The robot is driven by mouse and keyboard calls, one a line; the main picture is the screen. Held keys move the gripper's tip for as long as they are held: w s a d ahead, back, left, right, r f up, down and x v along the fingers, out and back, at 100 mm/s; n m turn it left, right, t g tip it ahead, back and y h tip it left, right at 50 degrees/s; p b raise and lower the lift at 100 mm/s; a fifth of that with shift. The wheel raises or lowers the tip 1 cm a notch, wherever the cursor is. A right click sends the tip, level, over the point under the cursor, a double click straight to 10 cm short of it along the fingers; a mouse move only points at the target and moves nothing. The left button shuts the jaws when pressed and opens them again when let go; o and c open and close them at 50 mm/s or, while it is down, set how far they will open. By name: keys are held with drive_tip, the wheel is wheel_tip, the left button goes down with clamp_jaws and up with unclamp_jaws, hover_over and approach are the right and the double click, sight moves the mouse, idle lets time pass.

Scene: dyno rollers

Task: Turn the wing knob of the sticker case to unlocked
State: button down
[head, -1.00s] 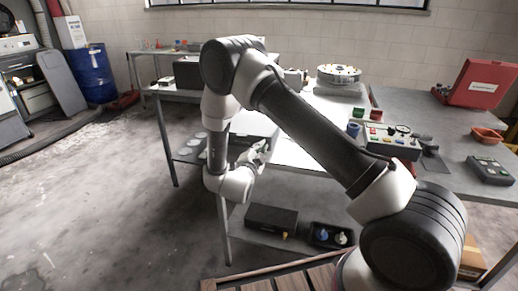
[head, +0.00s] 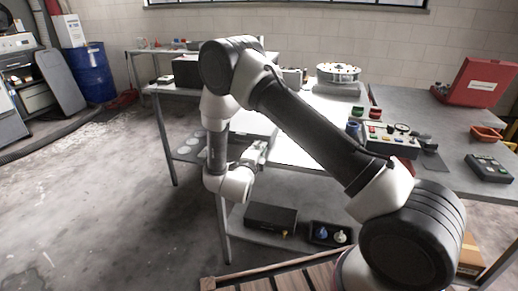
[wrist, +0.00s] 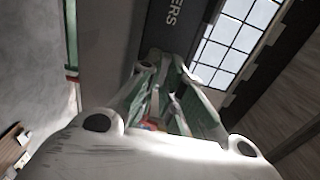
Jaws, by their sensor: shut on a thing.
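In the wrist view, the sticker case is a dark surface (wrist: 155,30) with the pale letters "ERS" on it, just beyond my fingers. My gripper (wrist: 167,75) has its green-sided fingers closed in front of that surface. It is shut on the wing knob, which the fingers hide almost wholly, so its angle cannot be read. In the head view, my gripper (head: 260,153) is at the front edge of the workbench, left of the large arm link. The case's knob side cannot be made out there.
A black box (head: 270,218) and a dark tray (head: 318,234) lie on the lower shelf.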

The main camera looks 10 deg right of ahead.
drive_tip(key=shift+w+r, duration=0.1)
idle(0.3)
drive_tip(key=c, duration=1.6)
unclamp_jaws()
drive_tip(key=shift+s+a, duration=0.15)
drive_tip(key=shift+s, duration=0.25)
drive_tip(key=v, duration=0.7)
drive_tip(key=shift+s, duration=0.15)
drive_tip(key=shift+a, duration=0.1)
